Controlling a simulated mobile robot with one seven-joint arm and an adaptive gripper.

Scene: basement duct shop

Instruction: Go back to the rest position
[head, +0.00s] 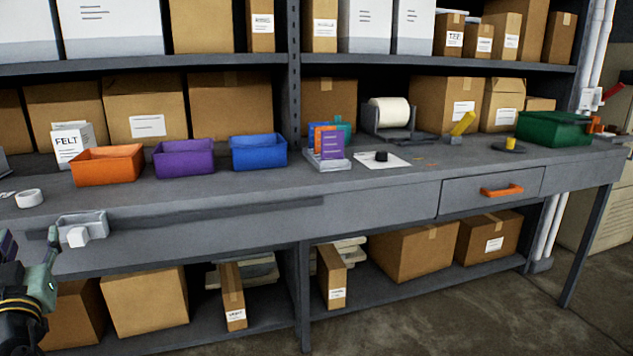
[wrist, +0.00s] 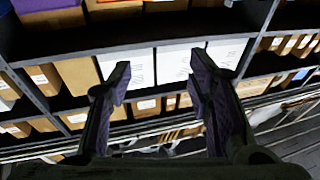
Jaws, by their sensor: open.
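My gripper (wrist: 160,78) is open in the wrist view. Its two dark fingers with purple inner pads stand well apart, and nothing is between them. Beyond the fingers are shelves with brown boxes and white boxes (wrist: 172,64). In the head view only part of my arm's end shows at the lower left edge, in front of the workbench (head: 370,205). It is apart from the bins on the bench top. The fingertips are mostly cut off there.
An orange bin (head: 107,165), a purple bin (head: 184,158) and a blue bin (head: 258,152) stand on the bench. A green bin (head: 553,130) is at the right. A drawer (head: 490,191) is shut. The floor at the lower right is clear.

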